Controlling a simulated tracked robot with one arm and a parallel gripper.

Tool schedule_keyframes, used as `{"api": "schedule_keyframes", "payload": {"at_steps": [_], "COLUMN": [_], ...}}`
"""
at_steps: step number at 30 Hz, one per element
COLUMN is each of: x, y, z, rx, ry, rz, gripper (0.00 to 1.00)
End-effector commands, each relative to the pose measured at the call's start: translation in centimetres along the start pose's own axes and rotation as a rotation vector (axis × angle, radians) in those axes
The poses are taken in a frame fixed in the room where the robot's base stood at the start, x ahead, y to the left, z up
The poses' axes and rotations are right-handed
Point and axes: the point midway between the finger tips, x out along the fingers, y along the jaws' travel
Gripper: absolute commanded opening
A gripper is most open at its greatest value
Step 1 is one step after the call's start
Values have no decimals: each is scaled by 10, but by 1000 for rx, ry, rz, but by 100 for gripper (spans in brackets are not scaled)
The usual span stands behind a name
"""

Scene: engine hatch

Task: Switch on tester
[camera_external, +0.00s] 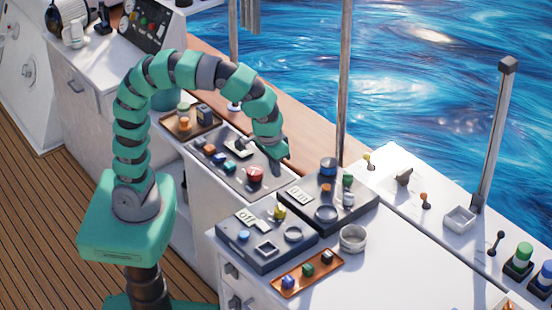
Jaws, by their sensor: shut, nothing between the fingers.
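My gripper (278,168) is shut and empty. It points down at the right edge of a dark panel (222,176) with a red knob (255,174), blue and orange parts and a light switch-like piece (240,148). Whether its tips touch anything, I cannot tell. A dark box (262,256) in front bears a white label that seems to read "off", a yellow knob (280,212), a blue button and two outlined recesses. A second dark box (330,205) behind it has another white label, a round ring and green and blue knobs. Which unit is the tester, I cannot tell.
An orange tray (307,273) with small coloured blocks and a metal ring-shaped cup (352,238) sit on the white counter. A grey post (344,80) rises behind the boxes. A tray (190,122) with small parts stands left of my gripper.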

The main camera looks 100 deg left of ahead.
Motion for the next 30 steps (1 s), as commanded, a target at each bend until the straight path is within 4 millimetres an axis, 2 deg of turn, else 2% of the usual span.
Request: {"api": "schedule_keyframes", "payload": {"at_steps": [1, 3, 7, 23, 30], "x": [14, 26, 39, 46, 69], "y": [-1, -4, -8, -10, -14], "z": [8, 18, 31, 37, 41], "rx": [-23, -57, -100, -122, -120], "ry": [-38, -76, -121, -140, -141], "rz": [-46, -98, -168, -202, -200], "gripper": [0, 0, 0, 0, 0]}}
